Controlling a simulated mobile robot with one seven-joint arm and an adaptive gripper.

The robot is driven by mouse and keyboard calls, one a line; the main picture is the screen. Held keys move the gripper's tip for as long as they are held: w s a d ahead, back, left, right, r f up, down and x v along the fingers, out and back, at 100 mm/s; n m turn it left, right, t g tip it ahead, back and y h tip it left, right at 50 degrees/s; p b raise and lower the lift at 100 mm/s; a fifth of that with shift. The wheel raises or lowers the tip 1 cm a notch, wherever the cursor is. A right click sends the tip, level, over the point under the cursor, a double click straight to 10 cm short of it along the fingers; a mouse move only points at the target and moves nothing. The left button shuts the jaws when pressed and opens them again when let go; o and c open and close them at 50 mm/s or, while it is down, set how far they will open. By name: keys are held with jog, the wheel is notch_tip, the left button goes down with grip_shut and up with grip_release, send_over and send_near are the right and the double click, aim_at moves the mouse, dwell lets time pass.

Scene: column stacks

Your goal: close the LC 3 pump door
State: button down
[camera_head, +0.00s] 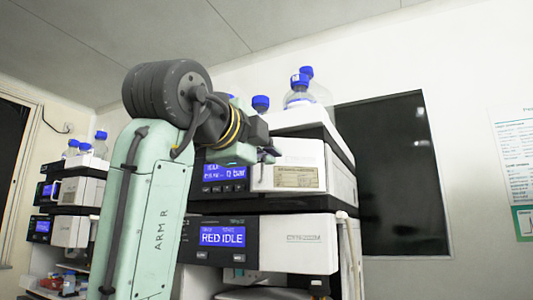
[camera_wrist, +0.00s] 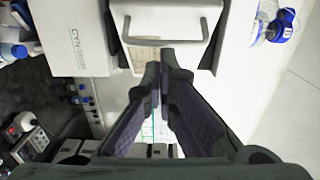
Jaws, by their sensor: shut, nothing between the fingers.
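The pump module (camera_head: 297,165) with the blue "0 bar" display (camera_head: 225,173) is in the upper part of the near stack, partly hidden by my arm. Its white front carries a beige label plate. I cannot read an LC 3 marking. In the wrist view a white panel with a grey U-shaped handle (camera_wrist: 165,40) is at the top; I cannot tell how far the door stands open. My gripper (camera_head: 268,153) is shut and empty in front of the pump's upper front. In the wrist view its fingertips (camera_wrist: 160,62) are just below the handle; contact cannot be told.
A "RED IDLE" module (camera_head: 285,243) sits below the pump. Blue-capped bottles (camera_head: 299,92) stand in a white tray on top. Another stack (camera_head: 82,190) is at the left. A dark wall panel (camera_head: 395,170) is at the right. A white "CYN" unit (camera_wrist: 72,38) is left in the wrist view.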

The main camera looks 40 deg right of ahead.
jog(key=shift+w+m+g+h, duration=0.3)
jog(key=shift+w+m+g, duration=0.1)
jog(key=shift+w+g, duration=0.25)
jog(key=shift+w, duration=0.1)
